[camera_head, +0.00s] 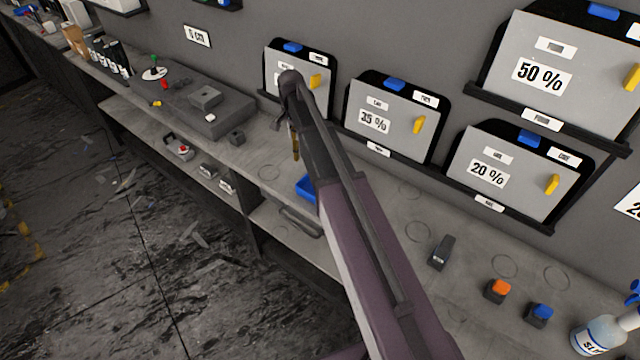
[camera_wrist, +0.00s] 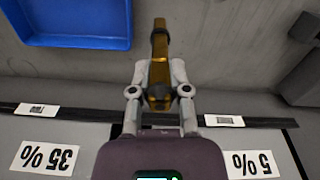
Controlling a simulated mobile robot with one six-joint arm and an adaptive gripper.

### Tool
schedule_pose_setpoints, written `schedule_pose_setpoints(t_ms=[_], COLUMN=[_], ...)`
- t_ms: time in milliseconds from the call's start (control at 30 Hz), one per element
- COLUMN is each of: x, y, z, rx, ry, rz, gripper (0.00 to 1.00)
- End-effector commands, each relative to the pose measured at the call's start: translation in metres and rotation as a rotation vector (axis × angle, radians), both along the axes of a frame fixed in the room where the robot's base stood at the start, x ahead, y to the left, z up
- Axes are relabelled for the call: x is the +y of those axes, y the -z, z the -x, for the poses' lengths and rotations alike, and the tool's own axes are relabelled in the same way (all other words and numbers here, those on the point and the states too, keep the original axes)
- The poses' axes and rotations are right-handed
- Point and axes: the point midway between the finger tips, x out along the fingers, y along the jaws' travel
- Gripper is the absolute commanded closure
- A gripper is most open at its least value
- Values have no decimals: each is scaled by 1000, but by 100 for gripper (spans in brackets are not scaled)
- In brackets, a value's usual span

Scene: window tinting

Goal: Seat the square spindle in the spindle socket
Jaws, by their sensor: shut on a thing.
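The square spindle, a brass-coloured bar with a dark end, shows upright in the wrist view (camera_wrist: 159,45) and in the head view (camera_head: 295,143). My gripper (camera_wrist: 160,85) is shut on it, one grey finger on each side. The spindle hangs over the worktop in front of the leftmost panel; its lower end seems clear of the bench. I cannot tell for certain which part is the spindle socket.
A blue tray (camera_head: 306,188) lies on the bench near the spindle, also in the wrist view (camera_wrist: 70,43). Panels marked 35 % (camera_head: 392,117) and 20 % (camera_head: 512,177) lean along the wall. Small blocks and a spray bottle (camera_head: 600,337) stand at right.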

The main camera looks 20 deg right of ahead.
Motion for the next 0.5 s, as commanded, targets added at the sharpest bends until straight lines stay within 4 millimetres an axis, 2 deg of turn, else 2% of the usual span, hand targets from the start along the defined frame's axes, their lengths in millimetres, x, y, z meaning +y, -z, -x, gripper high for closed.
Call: schedule_pose_setpoints(t_ms=[300,500], x=[-14,-19], y=[-28,-33], z=[-3,-3], rx=[1,1], ry=[104,149], rz=[1,1], gripper=[100,100])
